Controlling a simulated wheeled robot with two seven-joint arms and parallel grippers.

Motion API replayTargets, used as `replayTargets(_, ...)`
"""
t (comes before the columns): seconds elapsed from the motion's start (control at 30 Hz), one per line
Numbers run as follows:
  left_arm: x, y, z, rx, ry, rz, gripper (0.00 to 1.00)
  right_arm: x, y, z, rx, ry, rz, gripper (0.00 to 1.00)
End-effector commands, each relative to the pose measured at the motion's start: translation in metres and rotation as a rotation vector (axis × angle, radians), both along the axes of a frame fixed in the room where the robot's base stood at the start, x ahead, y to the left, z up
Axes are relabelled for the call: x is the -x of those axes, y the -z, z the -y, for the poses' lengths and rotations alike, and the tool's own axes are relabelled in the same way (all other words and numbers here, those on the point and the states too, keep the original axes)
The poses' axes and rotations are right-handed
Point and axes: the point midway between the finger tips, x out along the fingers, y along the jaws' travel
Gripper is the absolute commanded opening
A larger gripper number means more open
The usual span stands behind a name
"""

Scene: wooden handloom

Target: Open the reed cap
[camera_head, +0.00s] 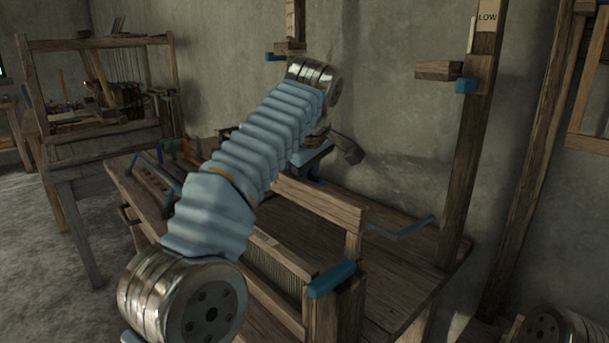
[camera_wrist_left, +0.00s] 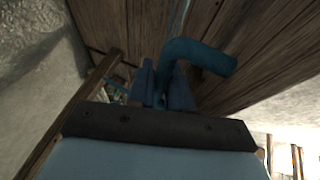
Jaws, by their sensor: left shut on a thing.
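The reed (camera_head: 275,270) shows as a row of fine upright teeth in a wooden frame on the loom, in the head view. A wooden bar with a blue end piece (camera_head: 332,278) runs beside it; I cannot tell for sure which bar is the reed cap. In the left wrist view my left gripper (camera_wrist_left: 165,88) is shut on a blue bent handle (camera_wrist_left: 205,54), which stands out against wooden planks. My right gripper is not in view.
A raised wooden rail (camera_head: 320,203) stands beyond the reed. A blue crank-like bar (camera_head: 402,230) lies on the right of the loom bed. A tall post (camera_head: 470,150) with a blue-tipped peg rises at the right. Another loom (camera_head: 100,45) stands at the back left.

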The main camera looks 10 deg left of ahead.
Motion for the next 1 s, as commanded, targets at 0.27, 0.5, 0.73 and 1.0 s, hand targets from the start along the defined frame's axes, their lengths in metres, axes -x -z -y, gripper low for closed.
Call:
replayTargets(0.27, 0.0003, 0.001, 0.0006, 0.0, 0.001, -0.003, 0.4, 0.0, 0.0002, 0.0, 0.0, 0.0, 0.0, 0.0)
replayTargets(0.5, 0.0003, 0.0007, 0.0002, -0.001, 0.0, -0.002, 0.4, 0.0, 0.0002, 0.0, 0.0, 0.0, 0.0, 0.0)
replayTargets(0.73, 0.001, 0.0, -0.0006, 0.007, 0.001, 0.006, 0.4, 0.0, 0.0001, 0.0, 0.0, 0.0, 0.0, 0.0)
replayTargets(1.0, 0.008, -0.0082, -0.0065, 0.092, 0.001, 0.115, 0.4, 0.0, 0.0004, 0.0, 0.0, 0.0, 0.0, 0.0)
